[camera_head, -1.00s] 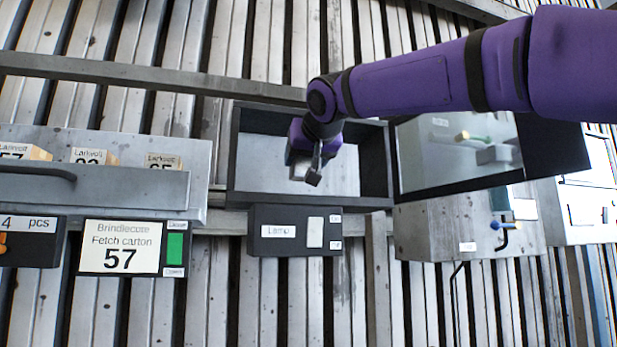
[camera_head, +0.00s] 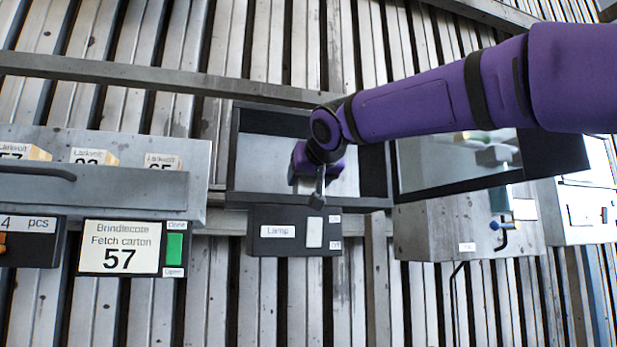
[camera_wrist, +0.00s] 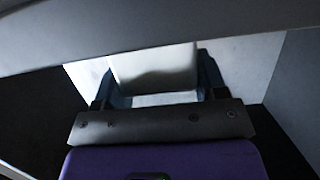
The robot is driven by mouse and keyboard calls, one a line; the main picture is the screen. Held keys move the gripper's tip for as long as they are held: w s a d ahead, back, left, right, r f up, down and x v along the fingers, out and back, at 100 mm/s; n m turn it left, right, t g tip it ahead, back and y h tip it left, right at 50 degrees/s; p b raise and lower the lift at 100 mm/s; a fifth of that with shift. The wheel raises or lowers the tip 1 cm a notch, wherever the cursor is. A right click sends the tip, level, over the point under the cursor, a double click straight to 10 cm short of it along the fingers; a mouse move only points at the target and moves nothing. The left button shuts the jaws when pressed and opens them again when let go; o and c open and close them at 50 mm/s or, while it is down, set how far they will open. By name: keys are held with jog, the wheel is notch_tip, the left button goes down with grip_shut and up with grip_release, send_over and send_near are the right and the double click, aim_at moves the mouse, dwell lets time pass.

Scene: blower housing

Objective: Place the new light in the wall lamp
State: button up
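The wall lamp is an open dark-framed box (camera_head: 233,155) with a pale back panel, in the middle of the head view. A dark switch box labelled "Lamp" (camera_head: 278,246) sits just below it. A dark bar crosses above and hides the block's far end. The fingertips are small and partly hidden in the head view.
A shiny tilted panel in a dark frame (camera_head: 440,170) stands close on the right, above a grey metal box (camera_head: 440,228). On the left are a grey bin (camera_head: 110,190) with cartons and a "57" sign (camera_head: 120,247). A rail (camera_head: 150,78) crosses the slatted wall above.

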jog(key=o, duration=0.4)
jog(key=shift+c, duration=0.2)
jog(key=shift+r, duration=0.15)
jog(key=v, duration=1.2)
jog(key=s+d+f+m+g+h, duration=0.1)
jog(key=s+d+f+g+h, duration=0.2)
jog(key=d+f, duration=0.9)
jog(key=s+d+f+g, duration=0.2)
jog(key=s+d+f, duration=0.2)
jog(key=f, duration=0.5)
jog(key=s+d+f+m+g, duration=0.1)
jog(key=s+d+f+g, duration=0.1)
jog(key=s+d+f, duration=0.3)
jog(key=s+d+f+m+g+h, duration=0.1)
jog(key=s+d+f, duration=0.4)
jog(key=s+f, duration=0.6)
notch_tip(320, 180, down, 4)
jog(key=shift+s+r+g, duration=0.2)
jog(key=shift+r+g, duration=0.05)
jog(key=shift+g, duration=0.15)
